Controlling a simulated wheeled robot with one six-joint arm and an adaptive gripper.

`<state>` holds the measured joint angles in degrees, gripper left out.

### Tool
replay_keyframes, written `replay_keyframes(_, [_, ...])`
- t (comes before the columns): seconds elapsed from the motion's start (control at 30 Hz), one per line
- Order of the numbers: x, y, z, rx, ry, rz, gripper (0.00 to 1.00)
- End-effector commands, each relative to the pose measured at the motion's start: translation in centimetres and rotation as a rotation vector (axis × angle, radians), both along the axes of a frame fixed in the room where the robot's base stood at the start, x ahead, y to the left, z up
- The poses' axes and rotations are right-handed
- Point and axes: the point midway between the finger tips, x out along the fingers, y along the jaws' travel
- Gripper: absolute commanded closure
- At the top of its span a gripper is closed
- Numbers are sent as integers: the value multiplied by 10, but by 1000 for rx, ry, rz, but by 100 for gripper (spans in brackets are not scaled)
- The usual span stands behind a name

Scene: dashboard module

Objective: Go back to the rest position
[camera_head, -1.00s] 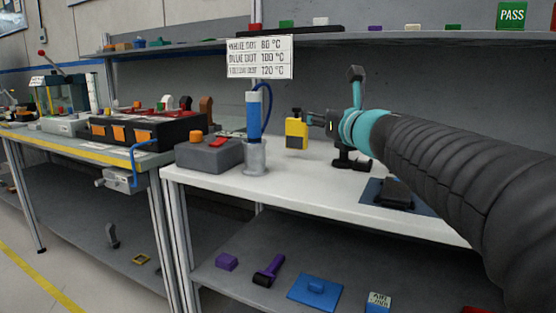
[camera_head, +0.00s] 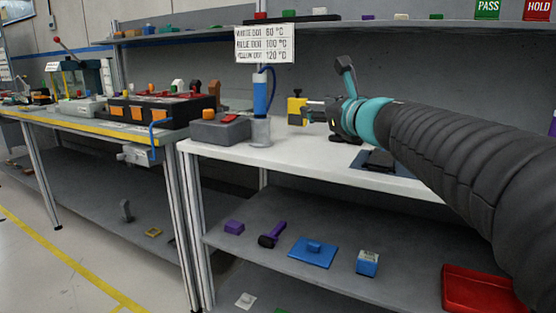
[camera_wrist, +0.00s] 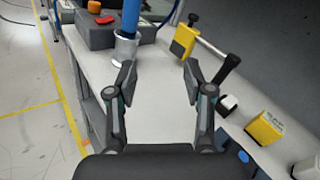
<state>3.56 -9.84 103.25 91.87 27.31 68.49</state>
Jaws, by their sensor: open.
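My gripper (camera_head: 308,112) is at the end of my arm, above the white bench top (camera_head: 330,160) in the head view. Its fingers point left in the picture. In the wrist view my gripper (camera_wrist: 158,76) has its two fingers wide apart, with only bare white bench top between them. A yellow block with a black top (camera_head: 296,110) shows just beyond the fingertips. In the wrist view this yellow block (camera_wrist: 183,43) is ahead of the right finger, apart from it.
A blue tool (camera_head: 260,94) stands in a grey metal holder (camera_head: 260,132), beside a grey box (camera_head: 219,130). Another yellow block (camera_wrist: 264,128) is right of my gripper in the wrist view. The lower shelf has a blue plate (camera_head: 313,254) and a red tray (camera_head: 482,291).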

Motion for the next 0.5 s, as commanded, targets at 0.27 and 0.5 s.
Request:
replay_keyframes(0.27, [-16,12,-64,-470,-37,132,48])
replay_keyframes(0.5, [-78,19,-154,-1096,-106,424,48])
